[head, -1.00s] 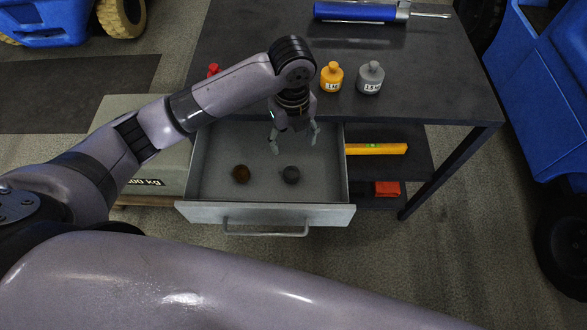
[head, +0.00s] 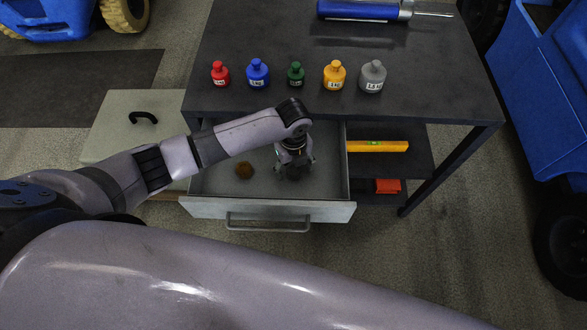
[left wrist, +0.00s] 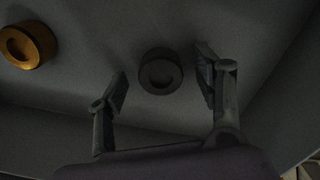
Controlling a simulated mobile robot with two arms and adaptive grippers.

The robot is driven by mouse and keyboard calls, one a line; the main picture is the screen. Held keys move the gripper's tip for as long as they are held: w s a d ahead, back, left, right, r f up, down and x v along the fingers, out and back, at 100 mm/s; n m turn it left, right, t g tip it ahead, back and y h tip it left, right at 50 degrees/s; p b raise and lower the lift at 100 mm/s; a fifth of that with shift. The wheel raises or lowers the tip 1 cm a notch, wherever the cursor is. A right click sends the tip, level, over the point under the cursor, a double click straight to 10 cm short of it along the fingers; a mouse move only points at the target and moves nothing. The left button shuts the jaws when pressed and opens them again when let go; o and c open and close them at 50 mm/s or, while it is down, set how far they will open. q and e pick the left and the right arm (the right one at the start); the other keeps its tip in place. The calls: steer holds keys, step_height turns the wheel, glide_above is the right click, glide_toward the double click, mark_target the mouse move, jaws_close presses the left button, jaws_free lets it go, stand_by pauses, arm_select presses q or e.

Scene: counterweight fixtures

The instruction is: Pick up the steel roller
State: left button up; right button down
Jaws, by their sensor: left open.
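The steel roller (left wrist: 160,73) is a dark grey short cylinder with a round recess in its end face. It lies on the floor of the open drawer (head: 268,212). In the left wrist view it shows between the tips of my left gripper (head: 296,169), slightly beyond them, with a gap on both sides. My left gripper is open and empty, low inside the drawer. In the head view the gripper mostly hides the roller. A brown-gold roller (head: 244,170) lies to its left; it also shows in the left wrist view (left wrist: 28,45). My right gripper is out of view.
Red (head: 220,75), blue (head: 258,73), green (head: 295,74), yellow (head: 334,76) and grey (head: 372,77) weights stand on the tabletop (head: 440,90) above the drawer. A yellow level (head: 376,146) lies on the shelf to the right. Drawer walls surround the gripper.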

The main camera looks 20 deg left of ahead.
arm_select(q)
steer(key=shift+f, duration=0.35)
steer(key=shift+c, duration=0.2)
jaws_close()
stand_by(0.4)
